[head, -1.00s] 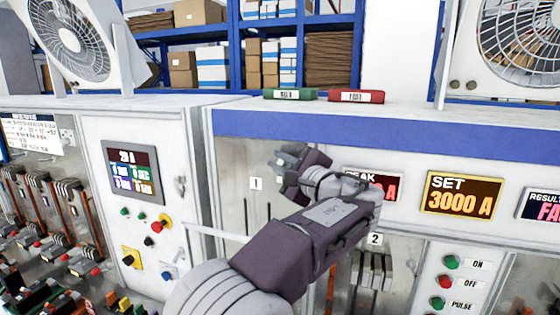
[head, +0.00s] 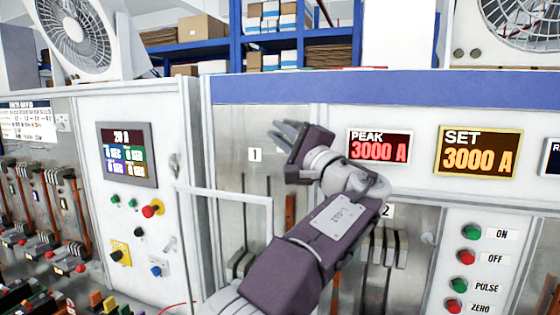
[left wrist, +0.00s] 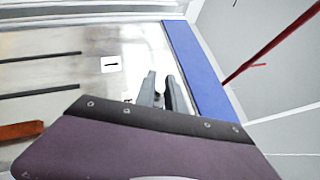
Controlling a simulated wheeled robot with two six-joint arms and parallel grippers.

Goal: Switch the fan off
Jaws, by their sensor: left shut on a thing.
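A white fan (head: 75,38) with a dark grille stands on the cabinet at the far left. I cannot tell whether either is running. My left gripper (head: 283,133) is in front of the grey panel marked 1, far from both fans. In the left wrist view its fingers (left wrist: 161,92) are close together, with a small pale thing (left wrist: 160,86) between them that I cannot identify. My right gripper is not in view.
The test cabinet has a PEAK display (head: 379,146) and a SET display (head: 480,152), both reading 3000 A, and several buttons (head: 468,257). A white bar handle (head: 225,193) juts out left of my arm. A red rod or cable (left wrist: 270,47) crosses the left wrist view.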

